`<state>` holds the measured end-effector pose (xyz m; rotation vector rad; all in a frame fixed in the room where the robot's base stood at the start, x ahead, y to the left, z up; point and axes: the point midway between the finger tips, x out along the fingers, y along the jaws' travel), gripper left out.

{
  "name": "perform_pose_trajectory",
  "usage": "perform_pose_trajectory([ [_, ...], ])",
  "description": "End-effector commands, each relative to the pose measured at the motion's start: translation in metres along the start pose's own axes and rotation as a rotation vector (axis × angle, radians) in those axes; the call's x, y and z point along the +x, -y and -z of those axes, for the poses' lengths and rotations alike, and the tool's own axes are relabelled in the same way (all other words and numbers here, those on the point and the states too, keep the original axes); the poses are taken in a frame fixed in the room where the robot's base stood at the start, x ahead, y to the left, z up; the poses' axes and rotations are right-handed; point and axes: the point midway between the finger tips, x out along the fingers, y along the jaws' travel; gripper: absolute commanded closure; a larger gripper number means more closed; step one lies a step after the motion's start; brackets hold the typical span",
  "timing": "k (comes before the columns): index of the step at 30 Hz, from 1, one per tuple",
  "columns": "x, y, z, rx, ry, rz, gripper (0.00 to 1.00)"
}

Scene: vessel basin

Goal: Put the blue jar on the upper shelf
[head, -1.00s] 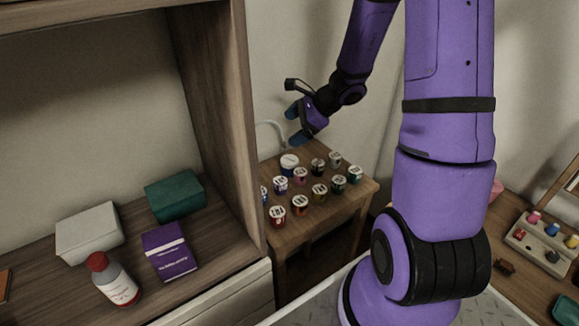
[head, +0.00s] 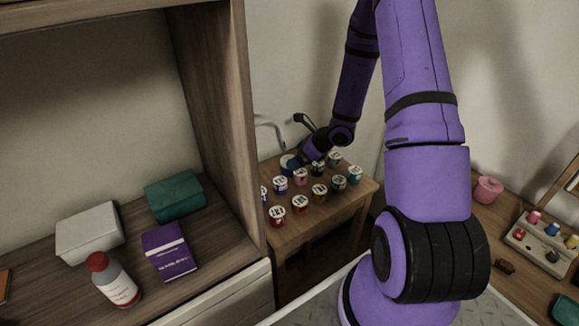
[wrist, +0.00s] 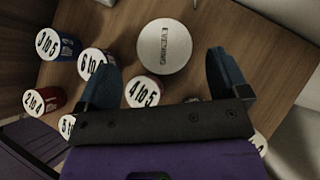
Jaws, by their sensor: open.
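Several small jars with white lids stand on a small wooden table (head: 322,215). A larger jar marked EVENING (wrist: 164,47) shows only its white lid in the wrist view; in the head view my gripper largely covers its spot. A blue-bodied jar marked "3 to 5" (wrist: 68,48) stands at the left in the wrist view; in the head view a blue jar (head: 264,195) is partly hidden by the shelf unit. My gripper (head: 298,160) is open and empty above the jars. In the wrist view its blue fingers (wrist: 162,75) flank the near side of the EVENING lid.
The wooden shelf unit's upper board (head: 70,16) is at the top left. Its lower board holds a white box (head: 90,233), green box (head: 174,198), purple box (head: 169,251) and bottle (head: 113,279). Its side panel (head: 215,120) stands beside the table. Neighbouring jars are close together.

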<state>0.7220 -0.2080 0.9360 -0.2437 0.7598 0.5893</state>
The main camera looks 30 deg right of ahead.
Motion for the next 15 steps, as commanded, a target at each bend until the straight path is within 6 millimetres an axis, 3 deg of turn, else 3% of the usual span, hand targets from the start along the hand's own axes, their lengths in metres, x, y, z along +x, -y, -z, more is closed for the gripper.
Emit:
perform_pose_trajectory([
  [15,0.051,0.005,-0.002,-0.001,0.0,-0.001,0.07],
])
